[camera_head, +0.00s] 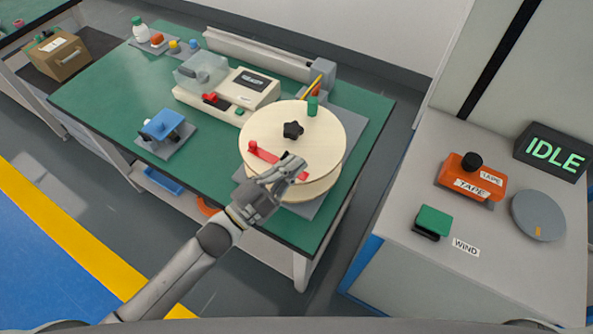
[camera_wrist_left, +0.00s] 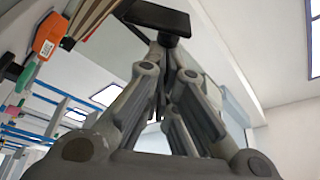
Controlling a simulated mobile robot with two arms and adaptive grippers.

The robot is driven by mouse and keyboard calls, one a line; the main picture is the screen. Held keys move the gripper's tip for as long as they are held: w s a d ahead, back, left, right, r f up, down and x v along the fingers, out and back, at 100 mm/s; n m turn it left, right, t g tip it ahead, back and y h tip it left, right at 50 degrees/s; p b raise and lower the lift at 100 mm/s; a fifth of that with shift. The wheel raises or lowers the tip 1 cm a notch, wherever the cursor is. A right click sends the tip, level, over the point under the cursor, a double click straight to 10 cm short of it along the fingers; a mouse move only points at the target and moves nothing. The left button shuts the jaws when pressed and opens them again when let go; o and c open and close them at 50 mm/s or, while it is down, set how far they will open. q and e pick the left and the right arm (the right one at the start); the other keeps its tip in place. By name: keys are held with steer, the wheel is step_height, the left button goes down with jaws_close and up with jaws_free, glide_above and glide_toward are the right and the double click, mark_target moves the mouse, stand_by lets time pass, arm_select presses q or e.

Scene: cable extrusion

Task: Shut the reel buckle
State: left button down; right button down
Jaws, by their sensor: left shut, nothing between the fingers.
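The reel (camera_head: 325,130) is a cream double disc with a black star knob (camera_head: 293,129) at its centre, on the green bench. The red buckle (camera_head: 264,153) is a narrow bar on the near-left part of the reel's top face. My left gripper (camera_head: 297,166) is shut and empty over the near edge of the reel, beside the right end of the buckle. I cannot tell whether it touches the buckle, and its fingers hide part of the reel there. In the left wrist view, the closed fingers (camera_wrist_left: 165,75) fill the middle. My right gripper is out of view.
A green peg (camera_head: 312,106) stands at the reel's far edge. A cream machine (camera_head: 240,93) and a blue fixture (camera_head: 163,125) stand left of the reel. A grey console (camera_head: 400,240) with an orange tape unit (camera_head: 472,180) is at the right. The green bench (camera_head: 105,98) is clear at the left.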

arm_select(q)
steer(key=n, duration=0.1)
steer(key=a+n+t, duration=0.1)
steer(key=n, duration=0.1)
steer(key=w+n+b, duration=0.1)
steer(key=shift+a+n+t, duration=0.25)
steer(key=shift+n+t, duration=0.15)
steer(key=n, duration=0.1)
steer(key=a+n+t+y, duration=0.1)
steer(key=n, duration=0.1)
steer(key=n+y, duration=0.1)
steer(key=n, duration=0.1)
steer(key=shift+w+a+f+t+b, duration=0.1)
steer(key=shift+w+a+t+b, duration=0.1)
steer(key=shift+w+t+b, duration=0.15)
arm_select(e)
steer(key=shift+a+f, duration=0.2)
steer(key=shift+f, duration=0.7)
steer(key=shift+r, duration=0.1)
